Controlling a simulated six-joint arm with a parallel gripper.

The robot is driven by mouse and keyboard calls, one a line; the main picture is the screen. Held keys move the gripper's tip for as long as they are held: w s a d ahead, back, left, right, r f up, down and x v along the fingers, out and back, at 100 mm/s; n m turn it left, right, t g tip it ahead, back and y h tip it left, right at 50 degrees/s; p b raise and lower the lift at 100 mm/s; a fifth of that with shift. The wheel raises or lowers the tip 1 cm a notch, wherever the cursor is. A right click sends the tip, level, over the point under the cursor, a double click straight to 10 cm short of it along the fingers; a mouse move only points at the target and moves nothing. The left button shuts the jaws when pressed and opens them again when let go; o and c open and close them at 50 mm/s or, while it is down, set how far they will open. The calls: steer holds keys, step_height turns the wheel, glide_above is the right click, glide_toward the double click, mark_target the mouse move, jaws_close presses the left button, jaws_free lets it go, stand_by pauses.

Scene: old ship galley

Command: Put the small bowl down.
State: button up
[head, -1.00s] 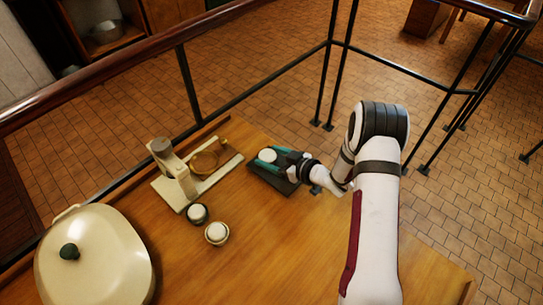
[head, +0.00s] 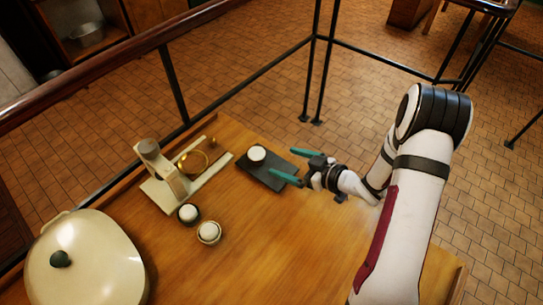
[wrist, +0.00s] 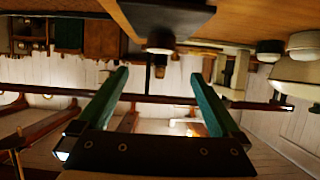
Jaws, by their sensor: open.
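A small dark bowl with a white top (head: 257,153) stands upright on a dark flat board (head: 262,176) on the wooden table. My gripper (head: 289,163) has its two teal fingers spread, just right of the bowl and apart from it. The wrist view looks upside down. There the bowl (wrist: 160,43) sits against the board (wrist: 155,14), ahead of the open fingertips (wrist: 160,75). Nothing is between the fingers.
A cream stand with a brass ring (head: 193,164) is left of the board. A dark cup (head: 188,214) and a cream cup (head: 208,233) stand nearer. A large lidded cream pot (head: 90,262) is at lower left. The table's middle (head: 270,240) is clear.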

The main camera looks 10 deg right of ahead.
steer(key=s+d+r+m+g+h, duration=0.2)
steer(key=s+d+r+m+h, duration=0.2)
steer(key=d+r+m+h, duration=0.55)
steer(key=s+a+r+m+g, duration=0.1)
steer(key=s+a, duration=0.3)
steer(key=s, duration=0.5)
steer(key=s+a+r+m+g+y, duration=0.1)
steer(key=s+a+g, duration=0.3)
steer(key=s, duration=0.4)
steer(key=s+a+r+m+g+y, duration=0.1)
steer(key=s+a+r+m+g, duration=0.1)
steer(key=s, duration=0.7)
steer(key=a+r+m, duration=0.1)
steer(key=a, duration=0.1)
steer(key=shift+s+a+r+g, duration=0.15)
steer(key=shift+s+a+g, duration=0.15)
steer(key=shift+a, duration=0.05)
